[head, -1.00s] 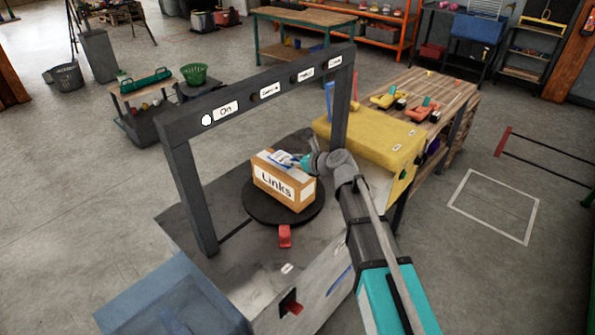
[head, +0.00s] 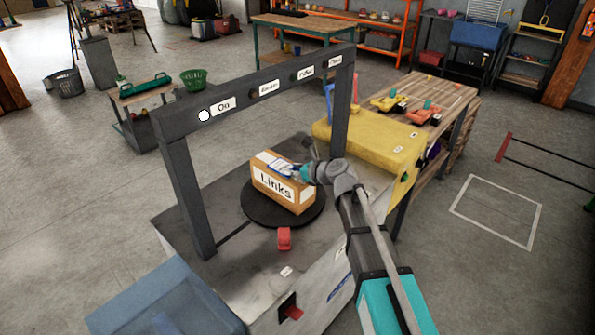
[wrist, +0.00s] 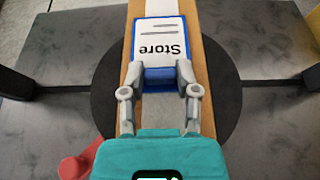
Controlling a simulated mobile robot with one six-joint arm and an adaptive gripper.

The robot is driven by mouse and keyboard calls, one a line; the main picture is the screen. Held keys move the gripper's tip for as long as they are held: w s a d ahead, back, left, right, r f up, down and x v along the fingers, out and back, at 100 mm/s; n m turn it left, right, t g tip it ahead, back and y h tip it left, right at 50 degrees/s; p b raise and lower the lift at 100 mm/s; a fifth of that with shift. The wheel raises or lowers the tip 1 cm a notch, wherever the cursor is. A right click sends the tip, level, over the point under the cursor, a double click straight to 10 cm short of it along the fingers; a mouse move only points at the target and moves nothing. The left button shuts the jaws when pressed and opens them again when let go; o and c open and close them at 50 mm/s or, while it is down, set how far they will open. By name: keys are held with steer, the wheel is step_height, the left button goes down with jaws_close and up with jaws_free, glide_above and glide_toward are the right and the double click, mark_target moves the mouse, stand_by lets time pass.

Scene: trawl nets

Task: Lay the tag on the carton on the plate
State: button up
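The tag (wrist: 159,42) is a white card with a blue edge, reading "Store", upside down in the wrist view. It lies over the top of the brown carton (wrist: 213,95), and in the head view the tag (head: 278,164) is at the carton's top, touching or very close. The carton (head: 270,194), labelled "Links", stands on the round black plate (head: 256,215). My gripper (wrist: 160,77) has its fingers on both sides of the tag's blue near end and looks shut on it. In the head view my gripper (head: 298,173) is at the carton's right end.
A dark frame (head: 187,190) with a labelled crossbar and a lit white lamp (head: 204,116) arches over the grey table (head: 222,262). A red block (head: 284,238) stands in front of the plate. A yellow case (head: 372,143) stands behind right.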

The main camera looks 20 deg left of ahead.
steer(key=shift+o, duration=1.4)
steer(key=shift+r, duration=0.15)
steer(key=p+v, duration=0.5)
steer(key=v, duration=0.7)
